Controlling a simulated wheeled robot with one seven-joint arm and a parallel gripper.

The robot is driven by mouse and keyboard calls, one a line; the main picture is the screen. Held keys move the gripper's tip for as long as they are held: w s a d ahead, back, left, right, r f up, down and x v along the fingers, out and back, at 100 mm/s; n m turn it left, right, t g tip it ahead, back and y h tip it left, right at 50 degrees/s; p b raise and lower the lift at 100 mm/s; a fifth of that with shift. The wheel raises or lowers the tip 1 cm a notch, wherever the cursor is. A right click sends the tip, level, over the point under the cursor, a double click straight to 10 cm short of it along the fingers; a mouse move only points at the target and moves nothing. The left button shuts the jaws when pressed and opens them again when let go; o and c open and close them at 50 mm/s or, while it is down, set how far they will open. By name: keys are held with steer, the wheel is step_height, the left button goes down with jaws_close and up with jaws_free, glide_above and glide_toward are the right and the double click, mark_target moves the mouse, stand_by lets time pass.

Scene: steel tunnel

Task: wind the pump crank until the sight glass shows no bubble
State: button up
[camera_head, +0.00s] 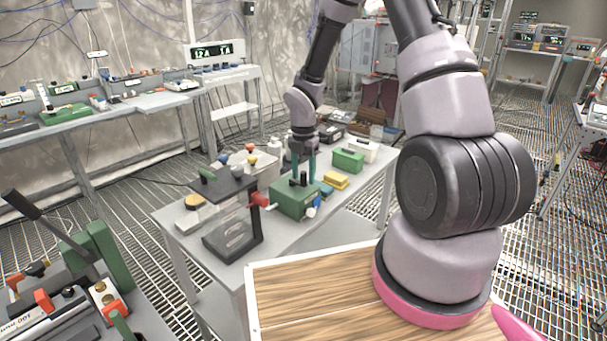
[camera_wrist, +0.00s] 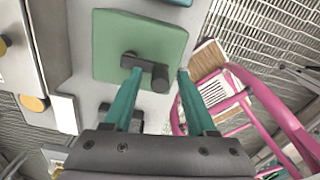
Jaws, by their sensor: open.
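The pump looks to be the green box (camera_head: 291,201) on the grey bench in the head view. In the wrist view its green top (camera_wrist: 112,40) carries a dark crank (camera_wrist: 143,66) with a round knob at its right end. My gripper (camera_head: 303,178) hangs over the box, pointing down. In the wrist view the teal fingers of my gripper (camera_wrist: 159,73) are open, with the crank knob showing between them. I cannot tell how far above the knob the tips are. A clear-walled case (camera_head: 231,238) stands left of the pump; I cannot make out a sight glass or bubble.
A red handle (camera_head: 260,199) sits close to the pump's left. A yellow block (camera_head: 336,180) and a smaller green box (camera_head: 347,160) stand behind it to the right. A wooden top (camera_head: 310,290) lies in front. A lever device (camera_head: 85,265) stands at lower left.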

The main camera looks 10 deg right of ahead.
jaws_close()
steer(key=shift+a+m, duration=0.1)
steer(key=shift+m, duration=0.2)
